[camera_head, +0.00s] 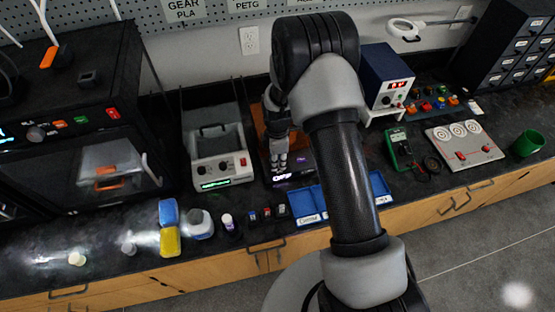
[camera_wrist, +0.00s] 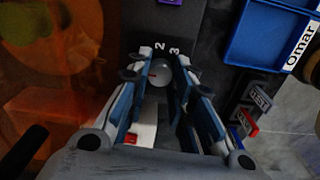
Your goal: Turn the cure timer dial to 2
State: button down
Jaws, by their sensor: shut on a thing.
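The cure timer dial (camera_wrist: 160,73) is a small grey round knob with a red mark on its left side in the wrist view. The printed numbers 2 and 3 show just above it. My gripper (camera_wrist: 161,82) has its fingertips on both sides of the dial and is shut on it. The dial sits on the dark front panel of the cure unit with an orange hood (camera_wrist: 60,50). In the head view my gripper (camera_head: 279,163) is down at that unit's front, above a display (camera_head: 283,178) reading OFF. The dial itself is hidden there.
A blue tray (camera_wrist: 262,35) with name labels lies right of the unit. A grey machine (camera_head: 218,172) with a green display stands close on its left. Small labelled items (camera_wrist: 250,122) lie near the tray. A boxed power supply (camera_head: 387,80) stands behind my arm.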

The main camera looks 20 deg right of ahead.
jog(key=m, duration=0.7)
jog(key=shift+m+b, duration=0.3)
jog(key=m, duration=0.3)
jog(key=shift+m, duration=2.1)
jog(key=c, duration=1.7)
grip_release()
jog(key=shift+o, duration=0.2)
